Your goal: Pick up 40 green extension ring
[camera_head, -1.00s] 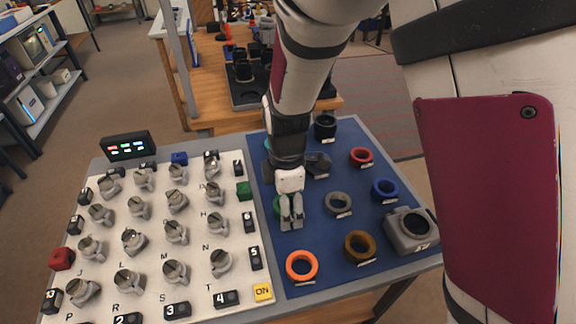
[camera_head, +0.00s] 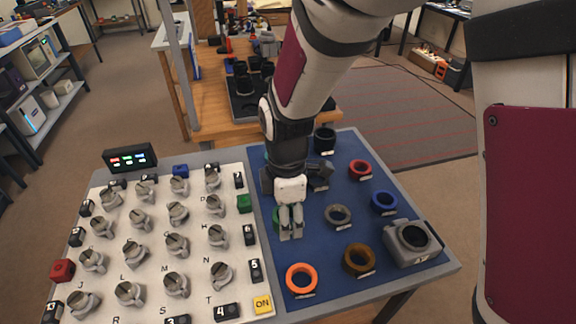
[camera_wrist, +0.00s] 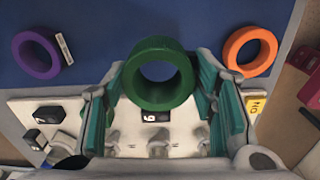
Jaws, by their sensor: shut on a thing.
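The green extension ring (camera_wrist: 184,84) is between the two fingers of my gripper (camera_wrist: 160,95) in the wrist view, with its hole facing the camera. The fingers, with green inner pads, close on it from both sides. In the head view my gripper (camera_head: 290,235) points down over the left part of the blue mat (camera_head: 325,265). Only a sliver of the green ring (camera_head: 277,220) shows there, beside the fingers. I cannot tell whether the ring is clear of the mat.
On the mat are an orange ring (camera_head: 301,267), a brown ring (camera_head: 373,258), a grey ring (camera_head: 338,207), a blue ring (camera_head: 375,203), a red ring (camera_head: 359,160) and a grey camera body (camera_head: 400,252). A white panel (camera_head: 195,305) with several knobs lies left. A purple ring (camera_wrist: 21,58) shows in the wrist view.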

